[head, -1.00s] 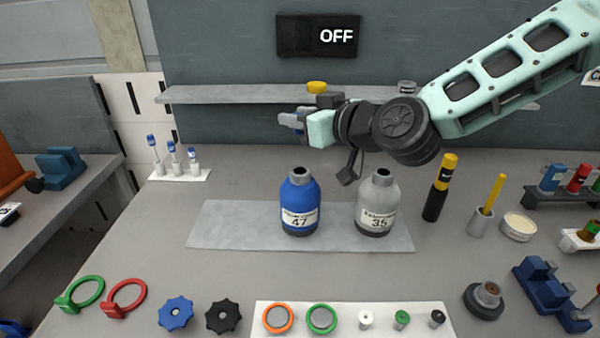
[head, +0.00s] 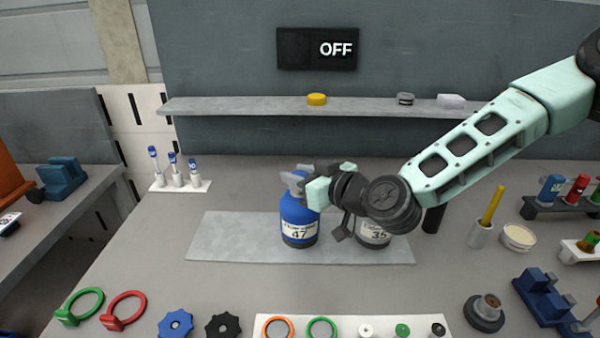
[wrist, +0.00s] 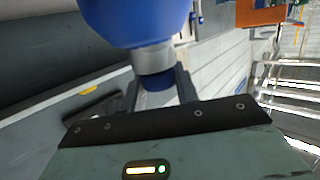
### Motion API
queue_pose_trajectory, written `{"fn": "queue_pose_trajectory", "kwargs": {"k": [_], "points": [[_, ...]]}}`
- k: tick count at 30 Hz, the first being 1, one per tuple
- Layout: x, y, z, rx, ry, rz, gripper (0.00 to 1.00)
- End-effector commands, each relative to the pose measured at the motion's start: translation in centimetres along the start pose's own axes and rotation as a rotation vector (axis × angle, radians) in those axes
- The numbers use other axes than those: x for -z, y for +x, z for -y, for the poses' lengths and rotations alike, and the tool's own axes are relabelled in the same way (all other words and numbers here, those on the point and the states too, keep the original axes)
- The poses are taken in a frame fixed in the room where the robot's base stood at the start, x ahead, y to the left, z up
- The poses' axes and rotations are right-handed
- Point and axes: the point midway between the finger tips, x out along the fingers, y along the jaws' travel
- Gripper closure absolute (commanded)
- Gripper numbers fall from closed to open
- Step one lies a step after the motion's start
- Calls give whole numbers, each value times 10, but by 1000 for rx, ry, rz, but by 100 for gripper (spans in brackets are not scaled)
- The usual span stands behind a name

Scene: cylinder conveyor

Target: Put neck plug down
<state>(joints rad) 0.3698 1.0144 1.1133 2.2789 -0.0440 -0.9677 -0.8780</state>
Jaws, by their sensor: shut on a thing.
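The blue bottle labelled 47 (head: 299,217) stands upright on the grey mat (head: 235,240). I cannot tell how deep the plug sits.
A grey bottle (head: 374,234) stands right beside the blue one, partly hidden by my wrist. A shelf (head: 230,107) behind carries a yellow cap (head: 317,99). Rings, knobs and small plugs line the front. The mat's left part is clear.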

Motion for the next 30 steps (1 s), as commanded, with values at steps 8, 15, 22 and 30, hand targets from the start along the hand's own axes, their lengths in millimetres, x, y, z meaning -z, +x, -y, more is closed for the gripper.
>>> {"fn": "queue_pose_trajectory", "kwargs": {"k": [8,15,22,30], "points": [[-2,0,0,-1,0,-1,90],[-4,1,0,-1,0,-1,48],[-4,1,0,-1,0,-1,48],[-4,-10,-1,-2,-4,-2,48]]}}
